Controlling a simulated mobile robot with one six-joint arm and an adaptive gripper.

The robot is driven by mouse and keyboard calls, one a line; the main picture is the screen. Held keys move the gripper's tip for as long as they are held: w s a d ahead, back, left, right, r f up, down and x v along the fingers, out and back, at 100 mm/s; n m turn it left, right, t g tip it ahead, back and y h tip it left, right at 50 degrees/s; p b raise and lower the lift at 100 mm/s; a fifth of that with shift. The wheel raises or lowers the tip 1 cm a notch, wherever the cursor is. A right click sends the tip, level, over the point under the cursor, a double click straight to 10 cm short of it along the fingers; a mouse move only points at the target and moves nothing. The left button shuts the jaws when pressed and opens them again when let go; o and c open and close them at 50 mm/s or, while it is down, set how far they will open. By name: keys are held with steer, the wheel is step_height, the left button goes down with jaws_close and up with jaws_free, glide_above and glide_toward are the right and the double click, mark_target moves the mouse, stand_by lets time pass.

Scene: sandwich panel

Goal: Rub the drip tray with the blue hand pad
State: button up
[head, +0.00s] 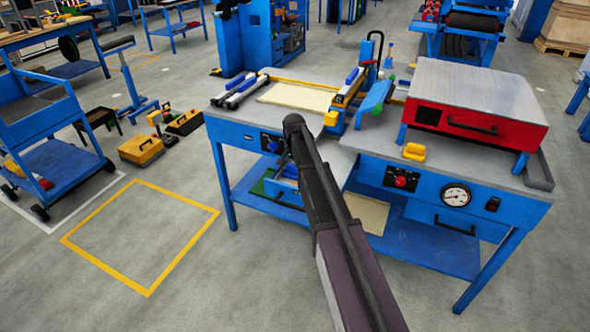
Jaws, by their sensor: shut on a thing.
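My dark arm rises from the bottom of the head view and crosses in front of the blue workbench (227,132). The arm's bend shows near the bench's front edge. My gripper does not show clearly; the arm hides what lies behind it. I cannot make out the blue hand pad for certain. A blue block-like piece (375,98) lies on the bench beside a yellow-and-blue bar, but I cannot tell if it is the pad. I cannot identify the drip tray surely; a pale grey flat surface (336,160) shows just right of the arm.
A grey-topped red press (480,101) stands on the bench's right side. A yellow block (414,152) lies in front of it. The yellow-outlined floor area is clear.

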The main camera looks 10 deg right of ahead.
steer(key=shift+w+d+f, duration=0.1)
steer(key=shift+w+d, duration=0.4)
steer(key=shift+w, duration=0.15)
steer(key=shift+s+d, duration=0.1)
steer(key=shift+d, duration=0.05)
steer(key=shift+s+d, duration=0.5)
steer(key=shift+d, duration=0.2)
steer(key=shift+s+d, duration=0.45)
steer(key=shift+d, duration=0.2)
steer(key=shift+s+d, duration=0.55)
steer(key=shift+d, duration=0.2)
steer(key=shift+s+d, duration=0.55)
steer(key=shift+d, duration=0.15)
steer(key=shift+s+d, duration=0.55)
steer(key=shift+d, duration=0.2)
steer(key=shift+s+d, duration=0.5)
steer(key=shift+d, duration=0.2)
steer(key=shift+d, duration=0.1)
